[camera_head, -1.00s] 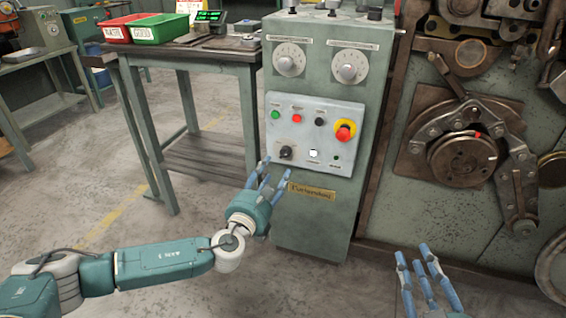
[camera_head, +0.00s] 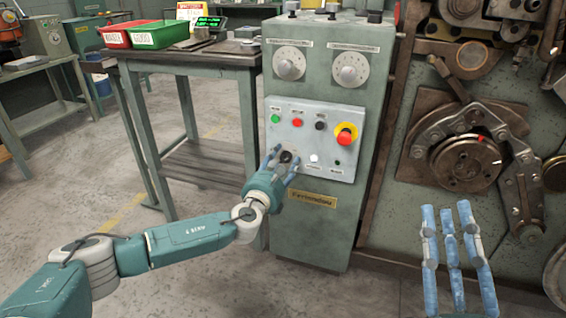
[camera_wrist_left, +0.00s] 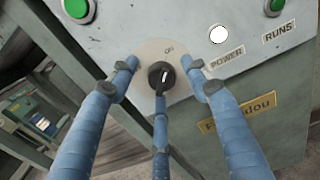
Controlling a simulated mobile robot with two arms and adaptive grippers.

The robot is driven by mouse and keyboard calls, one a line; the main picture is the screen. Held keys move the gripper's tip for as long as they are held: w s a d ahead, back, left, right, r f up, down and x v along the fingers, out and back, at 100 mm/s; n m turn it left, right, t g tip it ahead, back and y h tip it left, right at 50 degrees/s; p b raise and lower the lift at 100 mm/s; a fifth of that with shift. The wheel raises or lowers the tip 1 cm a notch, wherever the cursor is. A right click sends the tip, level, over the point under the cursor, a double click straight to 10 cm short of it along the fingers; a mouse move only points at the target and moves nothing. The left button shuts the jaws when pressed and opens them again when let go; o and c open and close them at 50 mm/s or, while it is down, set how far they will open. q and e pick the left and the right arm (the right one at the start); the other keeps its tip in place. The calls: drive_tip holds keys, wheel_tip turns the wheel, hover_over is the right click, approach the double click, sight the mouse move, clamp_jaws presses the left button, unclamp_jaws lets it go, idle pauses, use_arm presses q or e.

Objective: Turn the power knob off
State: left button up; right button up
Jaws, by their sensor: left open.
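The power knob (camera_wrist_left: 160,75) is a small black rotary knob with a white pointer line on a pale round plate, low on the left of the control panel. It also shows in the head view (camera_head: 286,157). The word on the plate is hard to read. My left gripper (camera_head: 281,160) is at the knob with its blue fingers spread open around it; in the left wrist view the fingers (camera_wrist_left: 163,85) stand either side of and below the knob. I cannot tell whether any finger touches it. My right gripper (camera_head: 455,222) is at the lower right, in front of the machine, empty, its fingers apart.
The panel (camera_head: 330,110) also carries a green button (camera_head: 276,118), a red button (camera_head: 297,122), a black button (camera_head: 321,122) and a red-and-yellow emergency stop (camera_head: 345,136). A white lamp (camera_wrist_left: 218,35) sits right of the knob. A table (camera_head: 200,55) stands left of the cabinet.

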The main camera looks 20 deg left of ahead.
use_arm(q)
drive_tip(key=c, duration=1.1)
